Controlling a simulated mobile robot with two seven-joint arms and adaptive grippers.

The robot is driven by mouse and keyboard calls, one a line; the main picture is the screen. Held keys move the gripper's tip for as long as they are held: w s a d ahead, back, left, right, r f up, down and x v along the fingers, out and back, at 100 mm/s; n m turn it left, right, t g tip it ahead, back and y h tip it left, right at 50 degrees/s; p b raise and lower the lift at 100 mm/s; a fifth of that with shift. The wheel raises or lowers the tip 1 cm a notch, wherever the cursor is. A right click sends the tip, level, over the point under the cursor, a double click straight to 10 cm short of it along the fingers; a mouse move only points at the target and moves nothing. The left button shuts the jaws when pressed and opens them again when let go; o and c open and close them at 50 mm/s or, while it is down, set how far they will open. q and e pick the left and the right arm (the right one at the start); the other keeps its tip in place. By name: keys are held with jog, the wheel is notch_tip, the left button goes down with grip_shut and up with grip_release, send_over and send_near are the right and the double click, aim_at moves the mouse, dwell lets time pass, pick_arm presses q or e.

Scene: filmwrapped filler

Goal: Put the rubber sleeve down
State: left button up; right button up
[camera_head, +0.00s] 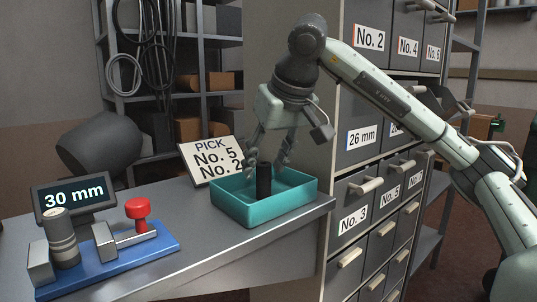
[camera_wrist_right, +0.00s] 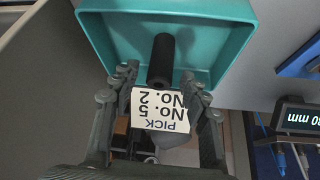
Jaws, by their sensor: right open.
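The rubber sleeve, a black cylinder (camera_head: 264,182), stands upright in a teal tray (camera_head: 240,213) at the table's right end. In the right wrist view the sleeve (camera_wrist_right: 162,58) shows inside the tray (camera_wrist_right: 235,45), ahead of my fingers. My right gripper (camera_head: 268,160) comes down from above, its fingers apart on either side of the sleeve's upper part. The right wrist view also shows the open fingers (camera_wrist_right: 160,84) with a gap on both sides of the sleeve. I cannot tell the exact height of the fingertips over the tray floor. My left gripper is not in view.
A card reading PICK No. 5 No. 2 (camera_head: 212,160) leans behind the tray. A blue fixture (camera_head: 130,258) with a red knob and a 30 mm display (camera_head: 73,193) stand at left. A labelled drawer cabinet (camera_head: 352,160) rises close to the tray's right. The tabletop between tray and fixture is clear.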

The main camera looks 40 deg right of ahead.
jog(key=shift+s+r, duration=0.1)
jog(key=shift+r, duration=0.25)
pick_arm(q)
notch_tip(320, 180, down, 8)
jog(key=p, duration=0.3)
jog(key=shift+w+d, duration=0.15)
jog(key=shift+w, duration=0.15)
pick_arm(e)
jog(key=v, duration=1.1)
jog(key=shift+s+r, duration=0.15)
jog(key=shift+r, duration=0.1)
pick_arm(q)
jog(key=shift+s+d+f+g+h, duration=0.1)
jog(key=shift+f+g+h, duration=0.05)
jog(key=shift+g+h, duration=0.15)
